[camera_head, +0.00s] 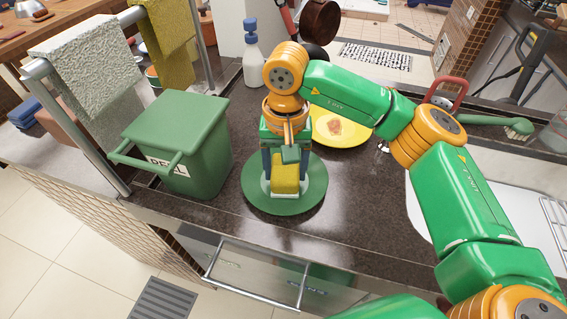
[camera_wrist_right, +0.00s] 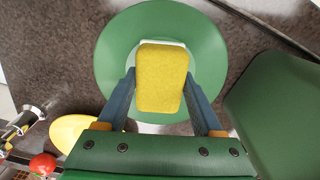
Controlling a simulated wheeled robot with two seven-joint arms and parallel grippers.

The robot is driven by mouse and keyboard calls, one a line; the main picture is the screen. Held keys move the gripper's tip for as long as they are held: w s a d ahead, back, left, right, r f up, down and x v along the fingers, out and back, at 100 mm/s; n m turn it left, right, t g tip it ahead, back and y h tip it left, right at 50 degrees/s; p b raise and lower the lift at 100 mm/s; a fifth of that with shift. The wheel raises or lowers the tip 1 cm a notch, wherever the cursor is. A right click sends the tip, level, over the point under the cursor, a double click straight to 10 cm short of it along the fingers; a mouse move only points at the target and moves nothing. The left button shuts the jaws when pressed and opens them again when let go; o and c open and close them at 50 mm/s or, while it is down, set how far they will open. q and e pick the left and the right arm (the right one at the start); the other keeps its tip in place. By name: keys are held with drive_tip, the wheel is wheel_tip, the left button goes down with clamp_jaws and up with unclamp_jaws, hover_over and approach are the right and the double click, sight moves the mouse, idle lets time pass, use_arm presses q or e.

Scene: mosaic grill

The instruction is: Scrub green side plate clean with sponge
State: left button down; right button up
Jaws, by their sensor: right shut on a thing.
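The green side plate (camera_head: 255,196) lies flat on the dark countertop; it also shows in the right wrist view (camera_wrist_right: 112,50). My right gripper (camera_head: 286,172) points down over the plate and is shut on a yellow sponge (camera_head: 285,180). In the right wrist view the sponge (camera_wrist_right: 162,77) sits between the two blue-grey fingers, over the middle of the plate. Whether the sponge touches the plate is hard to tell. No dirt is clear on the visible part of the plate. My left gripper is not in view.
A green lidded bin (camera_head: 180,140) stands close left of the plate. The counter's front edge and a drawer handle (camera_head: 250,283) are close in front.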

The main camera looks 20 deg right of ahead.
drive_tip(key=shift+s+f, duration=0.1)
drive_tip(key=shift+s, duration=0.2)
drive_tip(key=shift+w+d, duration=0.45)
drive_tip(key=shift+w, duration=0.35)
drive_tip(key=shift+w+d+f, duration=0.1)
drive_tip(key=shift+w+d, duration=0.05)
drive_tip(key=shift+w, duration=0.1)
drive_tip(key=shift+s+a+f, duration=0.15)
drive_tip(key=shift+s+a, duration=0.35)
drive_tip(key=shift+a, duration=0.15)
drive_tip(key=shift+s+a, duration=0.4)
wheel_tip(320, 180, up, 6)
drive_tip(key=p, duration=0.4)
